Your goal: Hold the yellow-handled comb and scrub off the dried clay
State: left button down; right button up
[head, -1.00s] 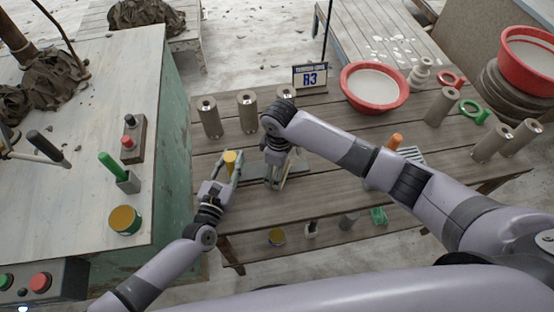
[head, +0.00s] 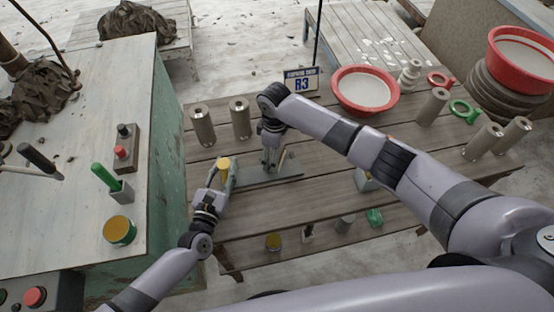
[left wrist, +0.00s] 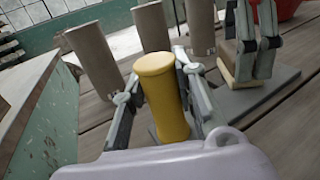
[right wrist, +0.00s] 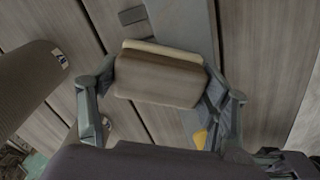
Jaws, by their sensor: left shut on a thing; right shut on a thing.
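The yellow handle (head: 223,168) of the comb stands upright between the fingers of my left gripper (head: 222,178), which is shut on it; it shows large in the left wrist view (left wrist: 163,95). A flat grey plate (head: 286,169), seemingly the comb's body, extends right from it over the table. My right gripper (head: 270,160) is shut on a brown wooden block with a pale edge (right wrist: 160,80), apparently a brush. The block is over or on the grey plate (right wrist: 190,25); contact is hard to tell. The comb's teeth and any dried clay cannot be made out.
Grey-brown cylinders (head: 202,126) stand beyond the comb on the slatted table (head: 320,210). A red basin (head: 364,91) and a sign (head: 301,81) stand at the back. A bench (head: 80,90) with a green-handled tool (head: 104,176) borders the left.

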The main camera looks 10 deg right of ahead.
jog(key=shift+d+f, duration=0.1)
jog(key=shift+d, duration=0.9)
jog(key=shift+s+d, duration=0.1)
jog(key=shift+s, duration=0.2)
pick_arm(q)
jog(key=shift+r, duration=0.1)
pick_arm(e)
jog(key=shift+s, duration=3.1)
jog(key=shift+s+d, duration=0.1)
jog(key=shift+d, duration=0.9)
jog(key=shift+w, duration=3.45)
pick_arm(q)
jog(key=shift+w, duration=0.1)
pick_arm(e)
notch_tip(320, 180, up, 2)
jog(key=shift+w+r, duration=0.15)
jog(key=shift+r, duration=0.1)
notch_tip(320, 180, up, 6)
